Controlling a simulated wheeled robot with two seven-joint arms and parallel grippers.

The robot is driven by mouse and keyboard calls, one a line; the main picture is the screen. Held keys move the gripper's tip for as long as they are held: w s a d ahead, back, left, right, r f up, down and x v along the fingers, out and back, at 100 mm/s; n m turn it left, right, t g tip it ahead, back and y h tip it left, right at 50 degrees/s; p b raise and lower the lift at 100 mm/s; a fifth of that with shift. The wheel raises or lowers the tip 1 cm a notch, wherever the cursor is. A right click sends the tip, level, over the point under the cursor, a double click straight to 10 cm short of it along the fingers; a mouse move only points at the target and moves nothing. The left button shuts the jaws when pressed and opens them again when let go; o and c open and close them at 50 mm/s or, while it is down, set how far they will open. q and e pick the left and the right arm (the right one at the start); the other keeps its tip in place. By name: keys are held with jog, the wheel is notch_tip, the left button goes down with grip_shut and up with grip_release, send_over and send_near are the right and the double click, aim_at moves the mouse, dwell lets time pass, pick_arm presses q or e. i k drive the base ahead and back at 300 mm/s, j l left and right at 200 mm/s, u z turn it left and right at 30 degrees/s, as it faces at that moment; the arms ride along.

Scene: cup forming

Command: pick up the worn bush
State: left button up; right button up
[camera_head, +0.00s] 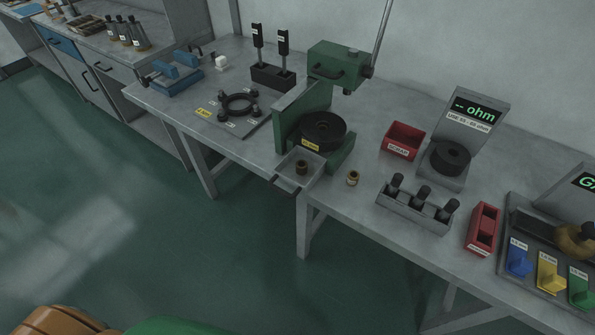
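Two small bush-like rings show near the green press. A dark brown ring (301,168) sits in a small grey tray (314,179) at the table's front edge, below the press. A brass-coloured ring (352,179) stands upright on the bare table just right of that tray. Neither carries a readable label, so I cannot tell which is the worn bush. Neither of my grippers is in view, and nothing touches either ring.
The green press (336,62) with a black round plate (323,130) stands behind the tray. To the right are a red bin (403,140), an ohm meter (474,112), a rack of black-handled tools (414,211) and another red bin (483,229). Open floor (120,210) lies in front.

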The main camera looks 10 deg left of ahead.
aim_at(301, 165)
jog(key=j+z, duration=0.4)
jog(key=j, duration=0.15)
jog(key=k+j+z, duration=0.1)
jog(key=j+z, duration=0.3)
jog(key=j, duration=0.15)
jog(key=k+j+z, duration=0.15)
jog(key=j+z, duration=0.25)
jog(key=j, duration=0.15)
